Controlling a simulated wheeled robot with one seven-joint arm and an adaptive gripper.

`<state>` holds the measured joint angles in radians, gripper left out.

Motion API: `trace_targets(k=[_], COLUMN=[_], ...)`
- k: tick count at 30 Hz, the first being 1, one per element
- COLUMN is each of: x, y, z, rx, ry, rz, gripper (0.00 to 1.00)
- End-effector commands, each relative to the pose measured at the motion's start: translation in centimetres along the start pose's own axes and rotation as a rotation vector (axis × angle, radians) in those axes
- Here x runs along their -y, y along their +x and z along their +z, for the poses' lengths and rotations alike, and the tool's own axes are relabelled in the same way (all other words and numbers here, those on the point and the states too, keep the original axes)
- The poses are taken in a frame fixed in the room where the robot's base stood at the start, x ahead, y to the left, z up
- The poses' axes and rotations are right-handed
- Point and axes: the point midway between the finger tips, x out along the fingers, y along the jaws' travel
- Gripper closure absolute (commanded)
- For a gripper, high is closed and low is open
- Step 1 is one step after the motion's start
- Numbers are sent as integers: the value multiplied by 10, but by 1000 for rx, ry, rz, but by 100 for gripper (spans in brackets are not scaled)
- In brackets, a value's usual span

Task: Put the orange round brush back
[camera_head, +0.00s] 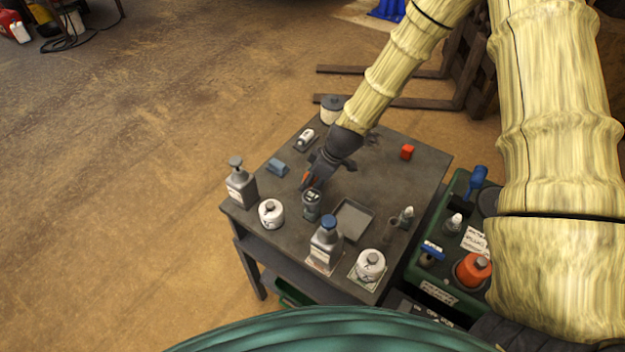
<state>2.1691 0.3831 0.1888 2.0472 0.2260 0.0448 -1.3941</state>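My gripper (312,183) reaches down from the upper right over the dark grey table (400,195). A small orange piece (306,178) shows at its fingertips and may be part of the orange round brush; its full shape is hidden. The fingers are too small and dark to tell whether they are shut on it. Just below the fingertips stands a grey cup (312,207) with something pale at its top. I cannot tell whether the orange piece touches the cup.
A grey pump bottle (240,188), white canister (271,214), blue-capped bottle (326,248), second canister (370,265), shallow tray (352,221) and red block (407,152) stand on the table. A green crate (436,292) at right holds an orange container (472,271). The table's right middle is clear.

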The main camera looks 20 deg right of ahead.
Motion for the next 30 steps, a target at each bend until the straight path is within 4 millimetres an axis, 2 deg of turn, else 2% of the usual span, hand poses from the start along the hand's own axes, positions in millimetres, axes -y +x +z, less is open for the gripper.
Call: trace_targets(k=[8,9,12,22,30], x=[0,0,0,0,0], y=[4,2,2,1,-14], z=[2,1,1,1,0], rx=[0,0,0,0,0], ry=[0,0,0,0,0], rz=[0,0,0,0,0], gripper=[78,49,34,34,34])
